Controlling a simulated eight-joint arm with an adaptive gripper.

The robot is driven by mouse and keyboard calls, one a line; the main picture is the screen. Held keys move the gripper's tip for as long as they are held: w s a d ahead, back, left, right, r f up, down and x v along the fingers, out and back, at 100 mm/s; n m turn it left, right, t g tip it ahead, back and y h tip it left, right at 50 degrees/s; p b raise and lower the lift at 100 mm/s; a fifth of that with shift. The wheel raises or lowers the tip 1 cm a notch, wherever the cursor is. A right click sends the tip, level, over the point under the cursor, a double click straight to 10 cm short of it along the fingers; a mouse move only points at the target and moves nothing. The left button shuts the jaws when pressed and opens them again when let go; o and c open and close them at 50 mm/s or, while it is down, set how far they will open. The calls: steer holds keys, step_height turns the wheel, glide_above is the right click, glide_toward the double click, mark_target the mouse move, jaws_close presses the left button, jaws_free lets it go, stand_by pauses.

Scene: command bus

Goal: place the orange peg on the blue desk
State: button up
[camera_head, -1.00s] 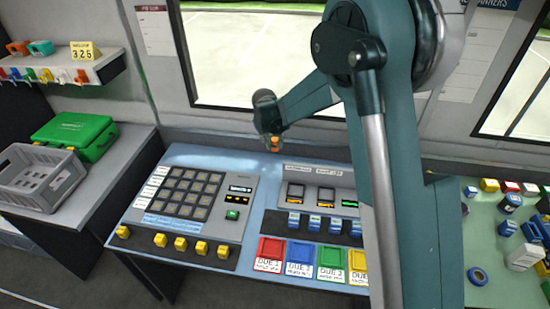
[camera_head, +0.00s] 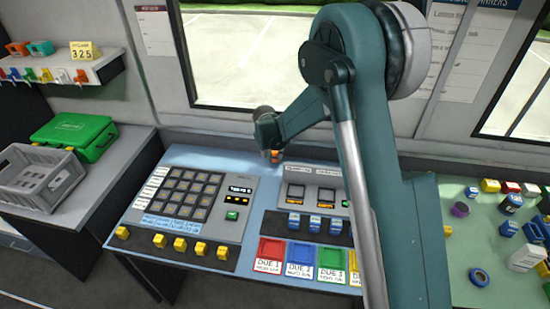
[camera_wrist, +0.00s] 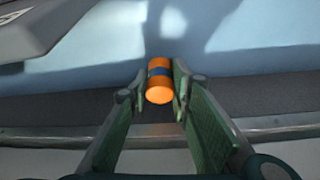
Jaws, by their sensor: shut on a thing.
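My gripper (camera_wrist: 159,88) is shut on the orange peg (camera_wrist: 159,94), which has a dark blue band around its middle. The peg also shows as a small orange spot (camera_head: 275,156) below my gripper in the head view. The blue desk (camera_head: 190,154) stands in the middle of the head view, and my gripper is over its back part. In the wrist view, the blue desk top (camera_wrist: 80,82) lies beyond the peg. I cannot tell whether the peg touches the desk.
A keypad panel (camera_head: 185,195), a display panel (camera_head: 312,190) and coloured trays (camera_head: 300,257) occupy much of the desk. A green case (camera_head: 77,135) and grey crate (camera_head: 37,178) stand left. A cluttered green table (camera_head: 470,250) is at right. The wall and window are close behind.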

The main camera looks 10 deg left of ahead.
steer(key=shift+f, duration=0.8)
steer(key=shift+f, duration=0.15)
steer(key=o, duration=0.9)
steer(key=shift+p+v, duration=0.6)
steer(key=shift+v, duration=5.55)
